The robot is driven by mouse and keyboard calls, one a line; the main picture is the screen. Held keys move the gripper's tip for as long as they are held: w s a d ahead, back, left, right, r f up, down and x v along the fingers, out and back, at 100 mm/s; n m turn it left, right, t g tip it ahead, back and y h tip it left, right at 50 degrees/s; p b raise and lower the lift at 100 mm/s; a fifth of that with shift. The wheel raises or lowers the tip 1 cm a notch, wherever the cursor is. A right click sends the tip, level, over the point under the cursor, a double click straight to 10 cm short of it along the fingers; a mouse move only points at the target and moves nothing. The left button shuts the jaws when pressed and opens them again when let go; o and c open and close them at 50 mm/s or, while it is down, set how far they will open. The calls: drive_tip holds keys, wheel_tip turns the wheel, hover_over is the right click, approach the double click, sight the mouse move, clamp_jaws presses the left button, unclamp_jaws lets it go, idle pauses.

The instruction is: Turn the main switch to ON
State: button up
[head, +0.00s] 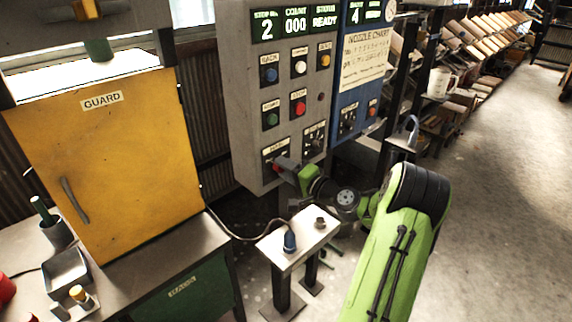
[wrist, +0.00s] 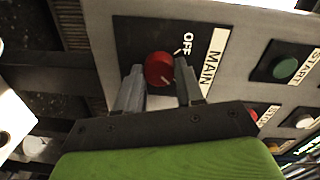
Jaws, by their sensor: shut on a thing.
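The main switch (wrist: 159,68) is a red round knob with a white pointer line, on a dark plate labelled MAIN and OFF in the wrist view. My gripper (wrist: 158,90) is at the knob, with one finger on each side, shut on it. In the head view my gripper (head: 282,165) reaches the lower left of the grey control panel (head: 243,100), and it mostly hides the switch there. The OFF label shows beside the knob; an ON label is not visible. The exact pointer direction is hard to tell.
A green START button (wrist: 286,67) is near the switch. A yellow guard door (head: 130,150) stands to the left. A small stand (head: 300,238) with a blue plug (head: 289,240) is below my arm. The floor at right is clear.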

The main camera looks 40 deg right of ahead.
drive_tip(key=shift+m, duration=0.4)
drive_tip(key=o, duration=1)
drive_tip(key=shift+o, duration=0.2)
drive_tip(key=s, duration=1.5)
drive_tip(key=shift+s+d+r, duration=0.25)
drive_tip(key=shift+s+r, duration=0.15)
